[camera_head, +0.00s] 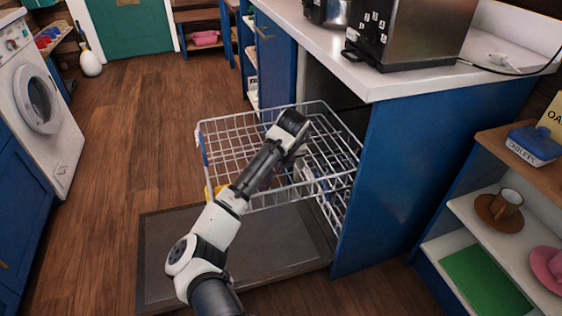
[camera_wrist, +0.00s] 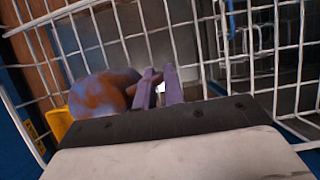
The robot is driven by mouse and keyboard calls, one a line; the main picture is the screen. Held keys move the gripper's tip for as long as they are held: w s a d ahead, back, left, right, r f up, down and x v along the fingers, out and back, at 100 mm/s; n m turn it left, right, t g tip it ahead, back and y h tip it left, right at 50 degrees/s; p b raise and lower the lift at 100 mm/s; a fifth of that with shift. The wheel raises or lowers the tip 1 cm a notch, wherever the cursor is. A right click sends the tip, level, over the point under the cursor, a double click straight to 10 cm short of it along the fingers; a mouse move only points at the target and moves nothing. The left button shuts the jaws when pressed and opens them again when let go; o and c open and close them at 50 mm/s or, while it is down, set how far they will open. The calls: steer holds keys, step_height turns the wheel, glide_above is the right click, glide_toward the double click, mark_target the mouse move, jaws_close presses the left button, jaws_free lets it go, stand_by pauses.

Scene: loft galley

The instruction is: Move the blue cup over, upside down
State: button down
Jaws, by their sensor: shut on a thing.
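In the wrist view, a rounded cup (camera_wrist: 100,93) with a mottled blue and brownish-orange surface sits just left of the fingers. My gripper (camera_wrist: 158,82) is shut on its small handle. In the head view, my gripper (camera_head: 297,150) is low inside the pulled-out white wire dishwasher rack (camera_head: 230,118), near its right part. My arm hides the cup there. I cannot tell which way the cup's mouth faces, or whether it touches the wires.
The open dishwasher door (camera_head: 160,240) lies below. The counter (camera_head: 410,75) overhangs behind right. Right shelves hold a brown cup (camera_head: 507,203) and a pink one (camera_head: 556,268).

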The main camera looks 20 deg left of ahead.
steer(key=c, duration=1.4)
jaws_free()
